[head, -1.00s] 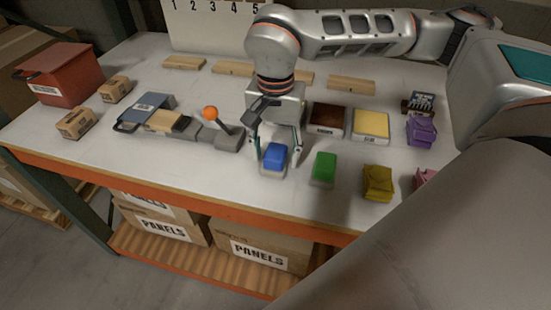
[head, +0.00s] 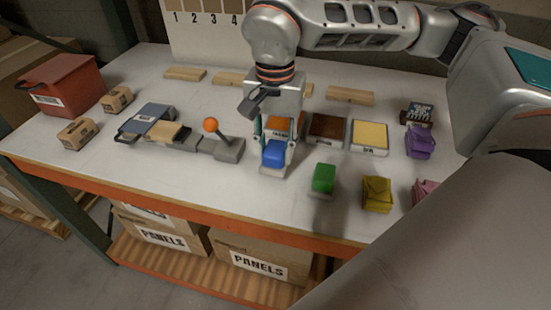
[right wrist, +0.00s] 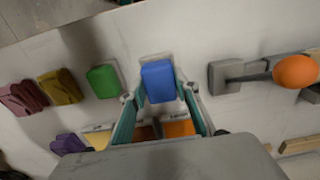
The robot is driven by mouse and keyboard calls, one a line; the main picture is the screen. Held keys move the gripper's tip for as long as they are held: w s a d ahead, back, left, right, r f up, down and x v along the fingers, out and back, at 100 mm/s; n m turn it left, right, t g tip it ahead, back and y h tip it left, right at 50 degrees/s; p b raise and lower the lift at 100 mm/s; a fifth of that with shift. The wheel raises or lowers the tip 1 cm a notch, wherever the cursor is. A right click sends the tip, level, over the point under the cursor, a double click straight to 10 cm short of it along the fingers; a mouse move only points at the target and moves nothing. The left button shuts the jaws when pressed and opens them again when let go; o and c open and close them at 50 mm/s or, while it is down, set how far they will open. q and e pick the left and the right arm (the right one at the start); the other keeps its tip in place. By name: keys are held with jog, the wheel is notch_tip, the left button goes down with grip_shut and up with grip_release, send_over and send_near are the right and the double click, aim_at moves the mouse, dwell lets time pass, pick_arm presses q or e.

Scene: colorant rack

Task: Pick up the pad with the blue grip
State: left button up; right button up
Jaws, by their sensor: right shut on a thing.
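The pad with the blue grip (head: 274,152) is near the front edge of the table, left of the pad with the green grip (head: 323,178). It also shows in the right wrist view (right wrist: 158,82). My right gripper (head: 277,160) points down and is shut on the blue-grip pad, one finger on each side. The pad looks upright, with its pale base at or very near the tabletop; I cannot tell if it is lifted. My left gripper is not in view.
Orange (head: 279,125), dark brown (head: 327,127) and yellow (head: 370,136) trays lie behind. A grey fixture with an orange-knobbed lever (head: 211,125) stands left. Yellow (head: 377,194), pink (head: 424,189) and purple (head: 420,142) items lie right. Wooden blocks (head: 350,95) lie at the back.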

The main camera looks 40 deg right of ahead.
aim_at(275, 148)
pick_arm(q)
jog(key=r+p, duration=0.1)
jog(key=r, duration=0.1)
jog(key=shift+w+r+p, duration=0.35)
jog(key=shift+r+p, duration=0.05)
pick_arm(e)
notch_tip(275, 148, up, 16)
jog(key=shift+f, duration=0.15)
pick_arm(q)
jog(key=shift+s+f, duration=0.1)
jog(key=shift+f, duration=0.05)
pick_arm(e)
jog(key=shift+o, duration=0.6)
jog(key=shift+f, duration=0.1)
